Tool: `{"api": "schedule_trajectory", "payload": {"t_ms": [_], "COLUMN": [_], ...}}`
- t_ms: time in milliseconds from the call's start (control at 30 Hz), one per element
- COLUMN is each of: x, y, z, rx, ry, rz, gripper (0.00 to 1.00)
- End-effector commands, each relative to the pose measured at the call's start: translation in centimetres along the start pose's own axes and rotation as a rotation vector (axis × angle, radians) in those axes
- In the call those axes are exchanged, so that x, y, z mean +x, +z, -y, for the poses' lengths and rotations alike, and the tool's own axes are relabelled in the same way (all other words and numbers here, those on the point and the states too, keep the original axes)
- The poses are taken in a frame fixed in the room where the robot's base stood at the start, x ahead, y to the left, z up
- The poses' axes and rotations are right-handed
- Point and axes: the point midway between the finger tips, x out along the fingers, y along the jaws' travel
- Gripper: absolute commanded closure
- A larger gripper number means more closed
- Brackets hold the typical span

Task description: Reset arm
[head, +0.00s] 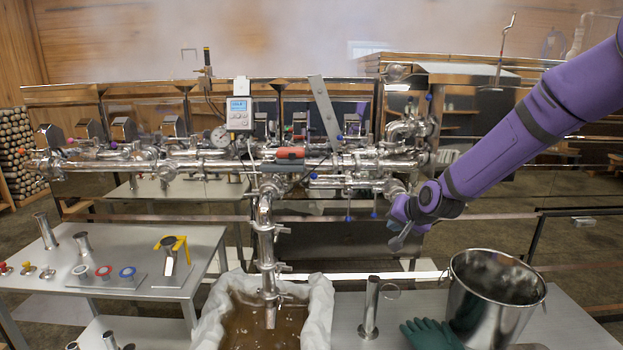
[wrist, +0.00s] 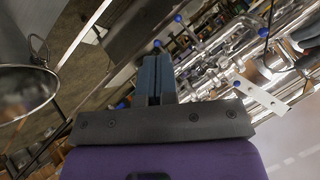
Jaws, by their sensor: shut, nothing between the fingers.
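My purple arm reaches in from the upper right in the head view. My gripper (head: 398,240) points down and left, in front of the right end of the steel pipe assembly (head: 330,163) and above the worktable. In the wrist view my gripper (wrist: 157,62) shows its two dark fingers pressed together with nothing between them. The pipes and blue-tipped valve handles lie beyond the fingers in the wrist view. I cannot tell whether the gripper touches any pipe.
A steel bucket (head: 493,300), a green glove (head: 432,334) and an upright metal cylinder (head: 370,308) stand on the right table below my gripper. A lined tub of brown liquid (head: 262,322) sits under the spout. A side table (head: 125,262) with fittings is at left.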

Motion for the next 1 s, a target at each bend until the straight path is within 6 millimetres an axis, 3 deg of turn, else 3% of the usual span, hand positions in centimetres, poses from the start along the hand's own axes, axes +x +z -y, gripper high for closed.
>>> {"api": "schedule_trajectory", "payload": {"t_ms": [567,1000], "x": [-18.0,-32.3], "y": [2.6,7.9], "z": [0.7,-0.6], "rx": [-0.322,-0.407], "ry": [0.286,0.392], "rz": [0.086,0.144], "gripper": [1.0,1.0]}}
